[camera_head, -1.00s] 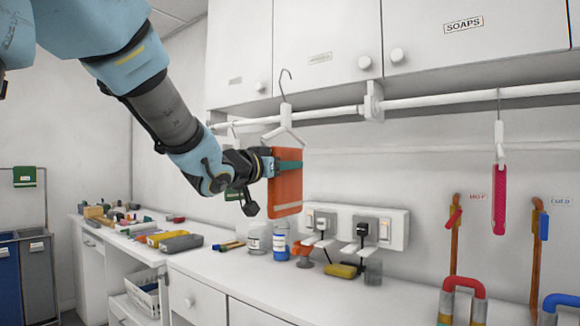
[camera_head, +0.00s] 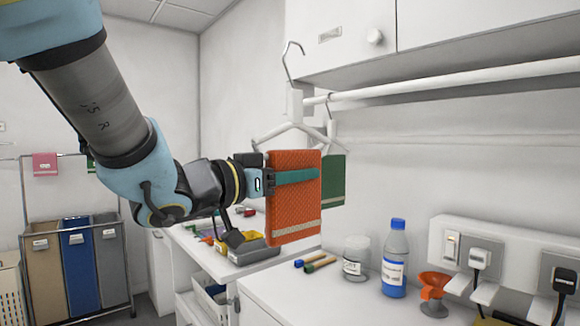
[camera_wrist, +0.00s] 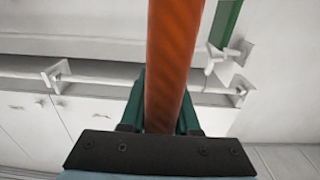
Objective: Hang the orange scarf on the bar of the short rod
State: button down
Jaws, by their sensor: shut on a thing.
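My gripper (camera_head: 285,179) is shut on the orange scarf (camera_head: 293,215), its teal fingers pinching the cloth from both sides. The scarf hangs folded and upright; it also shows between the fingers in the wrist view (camera_wrist: 170,70). A white hanger (camera_head: 288,130) with a thin metal hook (camera_head: 291,58) shows just above the scarf. The hook stands in the air, in the picture left of and above the near-left end of the white rod (camera_head: 420,85). I cannot tell their gap in depth. The scarf partly hides a green cloth (camera_head: 333,182) hanging behind it.
White cabinets (camera_head: 345,35) sit above the rod. The counter below holds a jar (camera_head: 356,258), a blue-capped bottle (camera_head: 395,262), an orange item (camera_head: 434,290) and a socket panel (camera_head: 510,245). Laundry bins (camera_head: 75,260) and a pink cloth (camera_head: 45,163) are at the left.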

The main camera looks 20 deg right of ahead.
jog(key=f+x, duration=0.3)
jog(key=x, duration=2.6)
jog(key=shift+d+b, duration=0.3)
jog(key=shift+d, duration=0.1)
jog(key=c, duration=0.6)
grip_release()
jog(key=shift+o, duration=0.2)
jog(key=shift+f, duration=0.1)
jog(key=b+v, duration=0.3)
jog(key=v, duration=0.8)
jog(key=shift+w, duration=0.1)
